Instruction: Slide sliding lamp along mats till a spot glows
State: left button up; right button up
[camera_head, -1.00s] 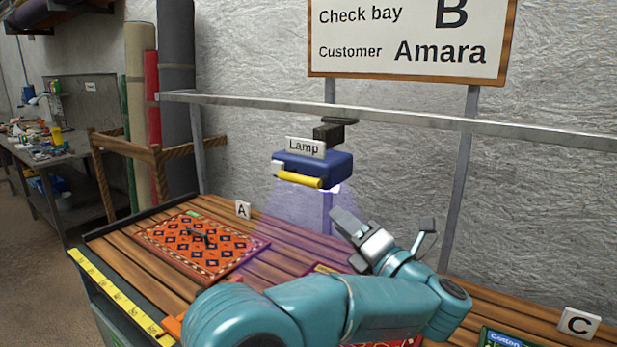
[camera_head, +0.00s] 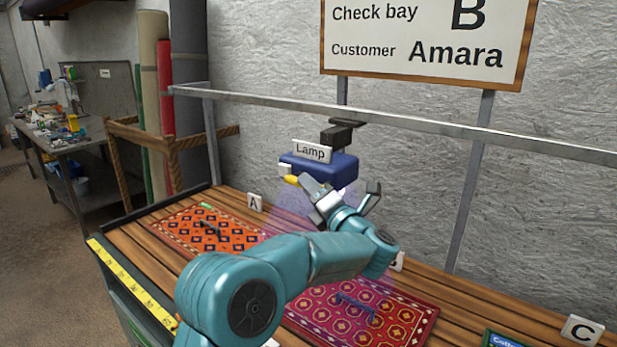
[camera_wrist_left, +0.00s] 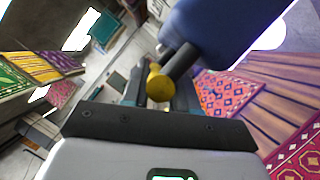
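The sliding lamp (camera_head: 340,171) is a blue box labelled "Lamp", hanging from the grey rail, with a yellow handle (camera_head: 291,180) at its front. A faint violet beam falls beneath it. My left gripper (camera_head: 312,188) is at the handle. In the left wrist view the yellow handle end (camera_wrist_left: 160,84) shows between my two separated fingers; contact is unclear. An orange patterned mat (camera_head: 180,226) lies by card A with a dark shape on it. A crimson patterned mat (camera_head: 405,312) lies to the right with a purple-blue shape. My right gripper is out of view.
The rail (camera_head: 440,127) runs above the slatted wooden table (camera_head: 470,290). Card A (camera_head: 255,202) and card C (camera_head: 582,330) stand along it. A yellow measuring strip (camera_head: 130,282) lines the left edge. The sign (camera_head: 425,78) reads bay B, Amara. Rolled rugs (camera_head: 155,100) stand behind left.

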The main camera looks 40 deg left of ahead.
pick_arm(q)
jog(key=shift+w+a+r, duration=0.1)
jog(key=shift+a+r, duration=0.1)
jog(key=shift+a, duration=0.2)
jog(key=shift+s+a+r, duration=0.15)
jog(key=shift+s, duration=0.05)
jog(key=shift+w, duration=0.2)
grip_shut()
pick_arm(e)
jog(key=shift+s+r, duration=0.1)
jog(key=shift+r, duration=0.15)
pick_arm(q)
jog(key=shift+a+f, duration=0.1)
jog(key=shift+f, duration=0.1)
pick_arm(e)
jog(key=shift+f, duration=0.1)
